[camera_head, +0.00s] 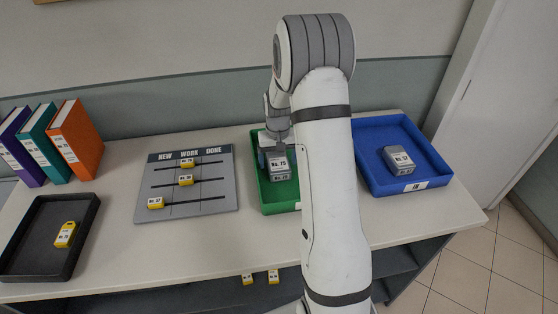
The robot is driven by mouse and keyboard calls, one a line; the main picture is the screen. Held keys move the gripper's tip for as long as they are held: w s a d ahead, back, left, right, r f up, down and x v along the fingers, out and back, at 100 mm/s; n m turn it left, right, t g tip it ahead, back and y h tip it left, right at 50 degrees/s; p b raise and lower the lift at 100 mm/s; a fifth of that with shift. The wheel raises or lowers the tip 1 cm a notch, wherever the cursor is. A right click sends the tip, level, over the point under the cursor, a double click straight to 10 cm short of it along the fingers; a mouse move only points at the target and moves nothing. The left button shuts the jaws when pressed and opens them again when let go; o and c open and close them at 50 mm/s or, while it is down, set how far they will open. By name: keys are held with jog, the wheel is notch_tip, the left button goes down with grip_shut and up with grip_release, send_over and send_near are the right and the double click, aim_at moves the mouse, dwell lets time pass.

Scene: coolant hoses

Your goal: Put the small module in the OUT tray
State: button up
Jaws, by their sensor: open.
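A grey module (279,168) with a white label, which seems to read No. 75, is in the green tray (267,202). Another grey module (400,160) with a white label lies in the blue tray (428,173), whose front label reads IN. No OUT label shows; my arm covers the right part of the green tray. My gripper (275,146) is open over the back of the green tray, right at the far side of the module there. Its fingertips are mostly hidden, and I cannot tell whether they touch the module.
A board (225,196) marked NEW, WORK, DONE holds yellow tags on its rows. A black tray (85,212) at left holds a yellow tag (65,234). Binders (76,140) stand at the back left. Two yellow tags (273,276) are below the table's front edge.

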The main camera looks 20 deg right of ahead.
aim_at(278, 161)
notch_tip(278, 161, up, 11)
jog(key=b, duration=0.2)
jog(key=s+a+r+n+t, duration=0.1)
jog(key=s+a+r, duration=0.25)
jog(key=s, duration=0.25)
jog(key=s+a+r+t, duration=0.1)
jog(key=s+a+r, duration=0.2)
jog(key=s+r, duration=0.25)
jog(key=s+a, duration=0.2)
jog(key=s, duration=0.6)
jog(key=s+a+f+n+t, duration=0.1)
jog(key=s+a, duration=0.1)
jog(key=s, duration=0.6)
jog(key=shift+f, duration=0.3)
